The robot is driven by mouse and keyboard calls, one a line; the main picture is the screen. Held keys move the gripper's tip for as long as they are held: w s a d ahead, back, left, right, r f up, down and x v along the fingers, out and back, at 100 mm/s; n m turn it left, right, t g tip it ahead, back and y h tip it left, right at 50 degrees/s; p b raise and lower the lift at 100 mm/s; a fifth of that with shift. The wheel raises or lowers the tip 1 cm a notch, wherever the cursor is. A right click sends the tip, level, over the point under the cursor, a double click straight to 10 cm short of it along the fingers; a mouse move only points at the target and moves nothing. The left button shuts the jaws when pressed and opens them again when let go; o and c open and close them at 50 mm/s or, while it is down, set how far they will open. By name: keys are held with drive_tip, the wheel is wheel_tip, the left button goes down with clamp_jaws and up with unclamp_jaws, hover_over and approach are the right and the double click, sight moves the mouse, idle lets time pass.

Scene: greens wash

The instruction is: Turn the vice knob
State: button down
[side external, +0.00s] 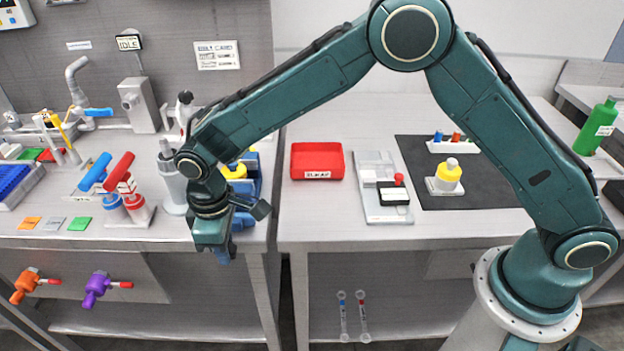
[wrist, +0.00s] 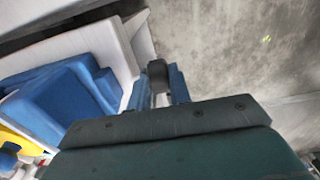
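The blue vice (side external: 246,190) stands at the right end of the left bench, partly hidden behind my arm. A yellow round part shows on or behind it. In the wrist view the blue vice body (wrist: 62,100) fills the left side. A dark rounded piece (wrist: 158,76), which looks like the vice knob, stands just beyond the edge of my gripper housing, with blue parts around it. My gripper (side external: 217,245) hangs downward in front of the vice, near the bench's front edge.
Left of my gripper stand a grey bottle-like holder (side external: 172,185) and red and blue handled tools (side external: 122,175). Orange (side external: 28,284) and purple (side external: 97,287) valves sit below the bench front. A red tray (side external: 317,158) lies on the right bench, across a gap.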

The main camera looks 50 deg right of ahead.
drive_tip(key=shift+t+y, duration=0.4)
drive_tip(key=shift+s+d+t+y, duration=0.15)
drive_tip(key=shift+d+t+y, duration=0.05)
drive_tip(key=shift+t+y, duration=0.5)
drive_tip(key=shift+s+d+f+t+y, duration=0.1)
drive_tip(key=shift+t+y, duration=0.6)
drive_tip(key=shift+s+d+f+t+y, duration=0.1)
drive_tip(key=shift+t+y, duration=0.6)
drive_tip(key=shift+f+t+y, duration=0.1)
drive_tip(key=shift+t+y, duration=1)
drive_tip(key=shift+d+t+y, duration=0.1)
drive_tip(key=shift+t+y, duration=0.2)
drive_tip(key=shift+f+t+y, duration=0.15)
drive_tip(key=shift+t+y, duration=1.05)
drive_tip(key=c, duration=1.3)
unclamp_jaws()
drive_tip(key=shift+s, duration=0.1)
drive_tip(key=shift+s+d, duration=0.15)
